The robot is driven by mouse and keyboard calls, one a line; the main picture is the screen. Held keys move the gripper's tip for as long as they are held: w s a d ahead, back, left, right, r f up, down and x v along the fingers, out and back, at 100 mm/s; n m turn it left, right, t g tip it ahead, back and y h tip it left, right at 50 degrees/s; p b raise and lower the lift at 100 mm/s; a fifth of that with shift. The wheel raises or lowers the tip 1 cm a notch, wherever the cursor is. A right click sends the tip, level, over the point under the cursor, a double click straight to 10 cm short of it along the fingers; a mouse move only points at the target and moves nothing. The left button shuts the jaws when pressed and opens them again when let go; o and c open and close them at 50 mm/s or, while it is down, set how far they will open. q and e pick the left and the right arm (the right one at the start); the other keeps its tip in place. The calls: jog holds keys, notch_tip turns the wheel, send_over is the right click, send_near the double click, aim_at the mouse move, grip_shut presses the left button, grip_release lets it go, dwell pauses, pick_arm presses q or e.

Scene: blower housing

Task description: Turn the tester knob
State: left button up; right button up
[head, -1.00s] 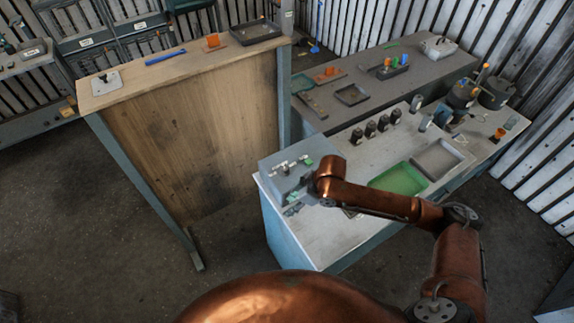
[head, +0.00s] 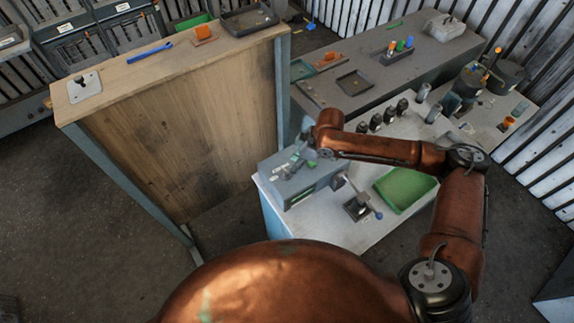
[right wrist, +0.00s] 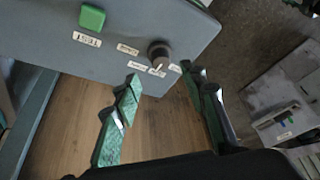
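The tester (head: 305,190) is a grey-blue box at the near left corner of the white table. The right wrist view shows its panel (right wrist: 120,52) close up, with a green button (right wrist: 91,17) labelled TEST. The tester knob (right wrist: 160,52) is a dark round knob with a light pointer mark and small labels around it. My right gripper (right wrist: 162,78) is open with green fingers. Its fingertips lie just below the knob in that view, on either side of it, with nothing between them. In the head view the right gripper (head: 303,155) is over the tester, partly hidden. My left gripper is not in view.
A green tray (head: 407,190) and a small lever device (head: 358,207) stand right of the tester. Several dark cylinders (head: 377,122) stand behind. A tall wooden bench (head: 180,130) rises to the left. Open floor lies in front.

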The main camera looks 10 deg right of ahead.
jog(key=x, duration=0.4)
jog(key=shift+a+f+p, duration=0.1)
jog(key=shift+f+p, duration=0.25)
jog(key=shift+f, duration=0.05)
jog(key=shift+a+f, duration=0.1)
jog(key=shift+f, duration=0.15)
jog(key=shift+a+f, duration=0.1)
jog(key=c, duration=0.7)
jog(key=shift+c, duration=0.7)
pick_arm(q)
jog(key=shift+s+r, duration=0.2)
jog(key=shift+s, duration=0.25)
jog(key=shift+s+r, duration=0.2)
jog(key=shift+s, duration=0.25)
pick_arm(e)
grip_shut()
